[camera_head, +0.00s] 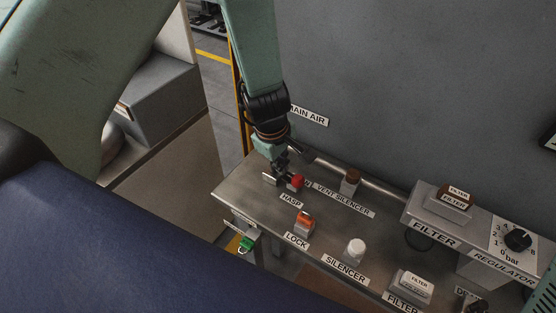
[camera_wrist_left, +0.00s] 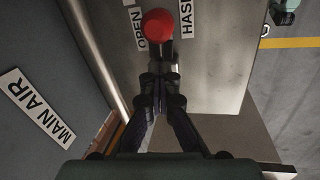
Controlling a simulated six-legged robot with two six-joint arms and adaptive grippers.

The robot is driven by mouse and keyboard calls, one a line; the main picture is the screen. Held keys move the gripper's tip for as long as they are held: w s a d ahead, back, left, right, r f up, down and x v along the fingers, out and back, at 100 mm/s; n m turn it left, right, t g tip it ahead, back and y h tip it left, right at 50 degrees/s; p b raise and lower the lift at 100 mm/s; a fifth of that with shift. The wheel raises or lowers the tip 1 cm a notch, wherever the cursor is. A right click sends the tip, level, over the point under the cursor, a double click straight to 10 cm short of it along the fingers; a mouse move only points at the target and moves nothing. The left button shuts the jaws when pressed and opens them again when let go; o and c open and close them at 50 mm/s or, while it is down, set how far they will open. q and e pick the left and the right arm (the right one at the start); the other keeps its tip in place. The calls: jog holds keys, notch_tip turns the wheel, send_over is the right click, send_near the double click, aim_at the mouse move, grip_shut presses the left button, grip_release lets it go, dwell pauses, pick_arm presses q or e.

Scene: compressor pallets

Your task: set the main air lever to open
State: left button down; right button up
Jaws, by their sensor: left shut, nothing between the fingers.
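The main air lever's round red knob (camera_head: 297,182) is near the left end of the metal bench, below the MAIN AIR sign (camera_head: 309,116). In the left wrist view the knob (camera_wrist_left: 157,25) is at the top, between the OPEN label (camera_wrist_left: 140,27) and the HASP label (camera_wrist_left: 186,18). My left gripper (camera_head: 286,172) points down just beside the knob. Its fingertips (camera_wrist_left: 163,82) are shut and empty, close to the dark part below the knob. I cannot tell whether they touch it. The lever's base is partly hidden. My right gripper is not in view.
On the metal bench (camera_head: 240,190) are an orange lock (camera_head: 305,222), a white silencer (camera_head: 356,250), a brown-topped piece (camera_head: 351,180) and filter parts (camera_head: 412,285). A regulator knob (camera_head: 518,240) is at right. A pipe (camera_head: 360,178) runs along the grey wall (camera_head: 400,80) behind.

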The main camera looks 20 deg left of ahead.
pick_arm(q)
jog(key=shift+s+d+f+n+p, duration=0.1)
jog(key=shift+s+f+n+p, duration=0.2)
jog(key=shift+n, duration=0.3)
jog(key=shift+w, duration=0.1)
jog(key=c, duration=1.7)
grip_release()
jog(key=shift+o, duration=1.4)
jog(key=shift+w, duration=0.35)
jog(key=shift+r, duration=0.25)
jog(key=v, duration=1.1)
jog(key=shift+r, duration=0.4)
